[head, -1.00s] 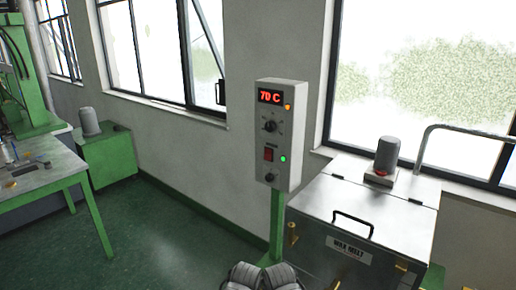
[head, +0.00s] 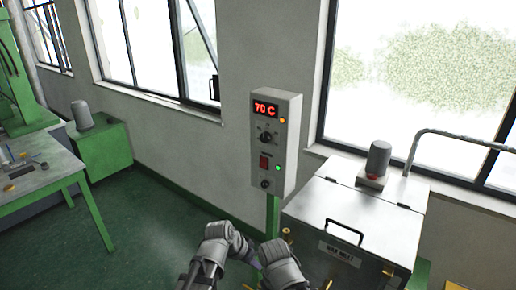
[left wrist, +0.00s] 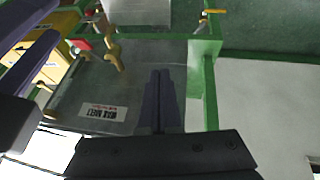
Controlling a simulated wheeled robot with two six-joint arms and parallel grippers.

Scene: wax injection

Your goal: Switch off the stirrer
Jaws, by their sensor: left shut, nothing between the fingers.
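A grey control box (head: 291,150) stands on a green post in the middle of the head view. It has a red 70 C display (head: 265,108), an orange light, a dial (head: 266,138), a red switch (head: 264,162), a lit green light (head: 278,168) and a small lower knob (head: 264,184). A grey stirrer motor (head: 378,158) stands on the lid of the wax melt tank (head: 350,208). My left gripper (head: 254,262) is low, below the box and apart from it. In the left wrist view its fingers (left wrist: 158,98) are shut and empty. My right gripper's fingers are not clearly seen.
The tank's front label and brass fittings (left wrist: 112,50) lie close to the left fingers in the left wrist view. A curved metal pipe (head: 425,140) rises behind the tank. A workbench (head: 40,185) and green cabinet (head: 102,150) stand left. Floor between is clear.

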